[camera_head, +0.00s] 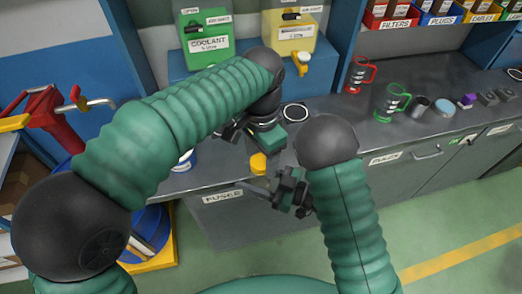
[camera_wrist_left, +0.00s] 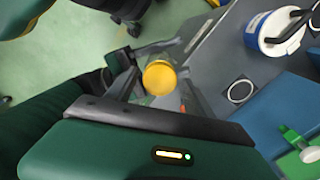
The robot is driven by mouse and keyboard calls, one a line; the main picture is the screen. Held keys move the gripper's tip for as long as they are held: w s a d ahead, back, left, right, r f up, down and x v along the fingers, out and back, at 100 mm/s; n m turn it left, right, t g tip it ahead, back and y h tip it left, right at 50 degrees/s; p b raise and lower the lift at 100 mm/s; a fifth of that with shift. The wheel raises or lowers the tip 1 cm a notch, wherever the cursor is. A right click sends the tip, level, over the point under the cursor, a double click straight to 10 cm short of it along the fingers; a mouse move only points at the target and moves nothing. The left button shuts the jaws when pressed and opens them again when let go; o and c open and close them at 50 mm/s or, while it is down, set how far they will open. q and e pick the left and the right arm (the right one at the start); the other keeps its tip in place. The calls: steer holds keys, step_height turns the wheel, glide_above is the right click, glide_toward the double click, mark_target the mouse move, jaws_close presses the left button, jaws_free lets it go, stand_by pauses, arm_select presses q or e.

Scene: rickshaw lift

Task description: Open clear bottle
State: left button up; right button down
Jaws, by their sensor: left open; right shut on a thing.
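The clear bottle shows mainly by its yellow cap (camera_head: 258,163), at the front edge of the counter; the cap is on. In the left wrist view I look down on the cap (camera_wrist_left: 160,77), with part of the see-through body below it. My right gripper (camera_head: 272,186) is shut on the clear bottle, below the cap. My left gripper (camera_head: 250,141) is open and empty, just above and behind the cap, apart from it. The bottle's body is hard to make out in the head view.
A green coolant container (camera_head: 206,50) and a yellow-tapped container (camera_head: 290,38) stand at the back. Red (camera_head: 358,76) and green (camera_head: 388,101) jugs stand on the counter at right. A blue-and-white tub (camera_head: 183,161) is left of the bottle. A red stand with a tap is far left.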

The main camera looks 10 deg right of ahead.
arm_select(q)
steer(key=shift+c, duration=0.4)
jaws_close()
steer(key=n, duration=0.6)
steer(key=shift+r, duration=0.1)
steer(key=shift+r, duration=1.05)
steer(key=shift+r, duration=0.1)
